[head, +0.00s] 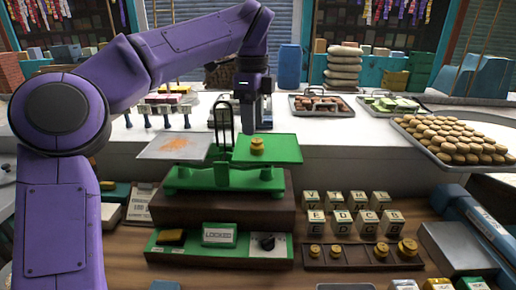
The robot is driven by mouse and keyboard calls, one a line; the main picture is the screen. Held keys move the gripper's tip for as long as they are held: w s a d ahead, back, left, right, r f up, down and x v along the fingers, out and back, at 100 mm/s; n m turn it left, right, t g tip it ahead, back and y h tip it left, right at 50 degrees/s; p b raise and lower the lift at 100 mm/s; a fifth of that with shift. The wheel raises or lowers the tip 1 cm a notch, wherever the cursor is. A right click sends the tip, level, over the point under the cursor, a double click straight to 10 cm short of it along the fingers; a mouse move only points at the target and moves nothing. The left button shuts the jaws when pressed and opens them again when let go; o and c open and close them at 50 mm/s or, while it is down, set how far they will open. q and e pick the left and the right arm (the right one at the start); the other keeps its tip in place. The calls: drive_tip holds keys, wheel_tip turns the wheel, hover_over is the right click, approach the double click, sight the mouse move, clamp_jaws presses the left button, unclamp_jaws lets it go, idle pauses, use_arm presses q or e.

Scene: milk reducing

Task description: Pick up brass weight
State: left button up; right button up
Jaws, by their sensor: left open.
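A small brass weight (257,146) stands on the right pan (285,149) of a green balance scale (225,178). The left pan (172,146) holds orange powder. More brass weights (408,248) of different sizes stand in a dark rack (350,262) at the lower right. My left gripper (249,126) points down above the right pan, over and slightly left of the brass weight. It is open and appears apart from the weight. My right gripper is not in view.
Letter blocks (366,224) stand behind the weight rack. A control panel (220,238) marked LOCKED lies below the scale. A tray of rounded brown items (455,135) is at right. A black upright loop (223,115) rises between the pans, close to my gripper.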

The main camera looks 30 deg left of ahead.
sight(257, 140)
use_arm(q)
drive_tip(key=f, duration=0.3)
drive_tip(key=w+f, duration=0.1)
drive_tip(key=f, duration=0.1)
drive_tip(key=shift+d+f+p, duration=0.25)
drive_tip(key=shift+d+p, duration=0.05)
drive_tip(key=shift+f, duration=0.2)
drive_tip(key=shift+s+a, duration=0.1)
drive_tip(key=shift+s, duration=0.05)
clamp_jaws()
drive_tip(key=shift+r, duration=0.1)
